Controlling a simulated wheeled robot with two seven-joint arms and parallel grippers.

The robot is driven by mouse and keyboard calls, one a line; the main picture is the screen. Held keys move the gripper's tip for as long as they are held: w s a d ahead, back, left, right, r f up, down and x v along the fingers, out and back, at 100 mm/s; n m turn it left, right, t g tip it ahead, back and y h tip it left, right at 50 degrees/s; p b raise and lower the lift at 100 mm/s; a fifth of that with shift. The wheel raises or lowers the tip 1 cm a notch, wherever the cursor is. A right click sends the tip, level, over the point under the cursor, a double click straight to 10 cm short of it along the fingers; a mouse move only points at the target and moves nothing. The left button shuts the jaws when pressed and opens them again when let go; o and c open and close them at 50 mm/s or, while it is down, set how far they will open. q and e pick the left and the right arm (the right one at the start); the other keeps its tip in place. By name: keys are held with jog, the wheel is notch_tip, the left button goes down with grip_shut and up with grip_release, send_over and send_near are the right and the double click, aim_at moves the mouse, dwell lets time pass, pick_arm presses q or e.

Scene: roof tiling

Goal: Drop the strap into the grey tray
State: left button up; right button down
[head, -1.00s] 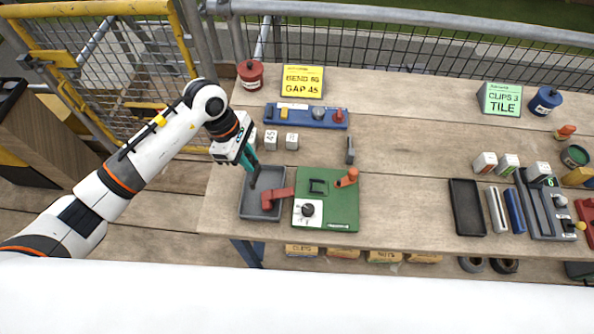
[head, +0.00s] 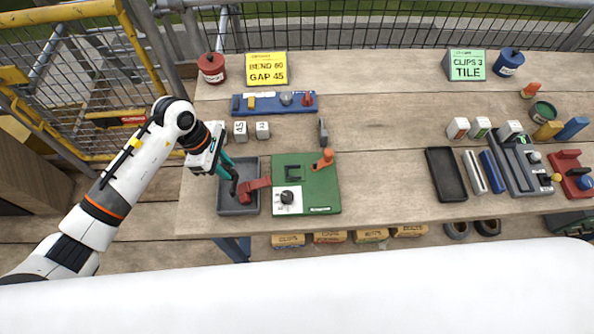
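The strap (head: 256,186) is a bent red-brown piece. Its left end is over the grey tray (head: 224,203), and its right end reaches past the tray's right rim to the edge of the green board (head: 329,197). I cannot tell whether it rests on the tray floor. My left gripper (head: 233,186), with teal and dark fingers, points down over the tray, right beside the strap's left end. Its fingertips are small and dark, so I cannot tell if they are open or touch the strap. My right gripper is not in view.
The green board carries a black knob (head: 288,197) and an orange-handled lever (head: 326,158). Behind are two white blocks (head: 240,130) and a blue rack (head: 270,104). A black tray (head: 446,176) lies to the right. The middle of the wooden table is clear.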

pick_arm(q)
jog(key=shift+o, duration=1.6)
jog(key=b+v, duration=0.3)
jog(key=v, duration=0.9)
